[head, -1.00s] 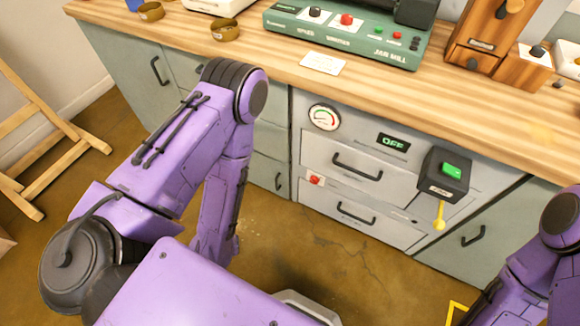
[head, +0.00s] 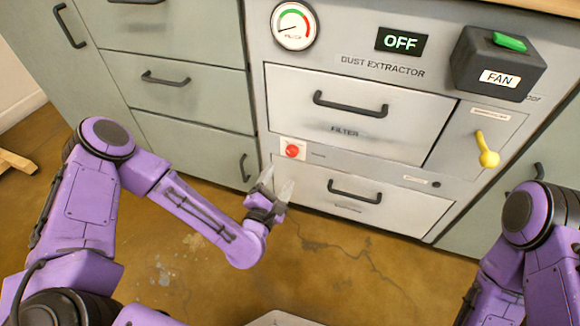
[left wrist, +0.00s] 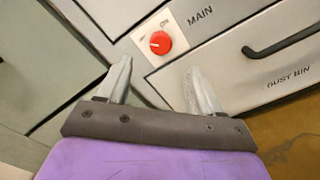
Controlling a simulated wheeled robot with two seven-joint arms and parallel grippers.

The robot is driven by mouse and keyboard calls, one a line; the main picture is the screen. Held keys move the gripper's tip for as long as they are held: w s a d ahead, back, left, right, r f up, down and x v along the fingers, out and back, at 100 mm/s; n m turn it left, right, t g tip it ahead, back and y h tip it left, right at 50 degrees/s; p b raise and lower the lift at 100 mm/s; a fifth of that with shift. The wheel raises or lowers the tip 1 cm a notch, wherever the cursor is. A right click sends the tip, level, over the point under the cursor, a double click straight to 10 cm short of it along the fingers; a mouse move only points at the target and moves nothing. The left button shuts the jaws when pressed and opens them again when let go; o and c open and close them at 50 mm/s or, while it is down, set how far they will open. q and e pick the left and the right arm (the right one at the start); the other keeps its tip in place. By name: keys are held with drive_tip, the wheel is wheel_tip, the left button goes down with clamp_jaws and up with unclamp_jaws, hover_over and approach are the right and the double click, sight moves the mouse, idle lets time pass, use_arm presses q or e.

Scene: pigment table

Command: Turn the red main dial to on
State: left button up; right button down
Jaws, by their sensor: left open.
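My left gripper (head: 277,184) is open and empty, just below and left of the dial. In the left wrist view its fingers (left wrist: 160,80) point towards the panel, with the dial ahead and between them, apart from both. My right gripper is out of view.
The extractor display (head: 400,41) reads OFF. The filter drawer handle (head: 350,105) and dust bin handle (head: 354,192) stick out to the right. A black fan box (head: 497,64) with a green switch and a yellow lever (head: 487,150) are further right.

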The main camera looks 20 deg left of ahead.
sight(291, 154)
use_arm(q)
drive_tip(key=w+b, duration=0.2)
drive_tip(key=w, duration=0.6)
drive_tip(key=shift+w+d, duration=0.2)
drive_tip(key=shift+w, duration=0.35)
drive_tip(key=c, duration=1.1)
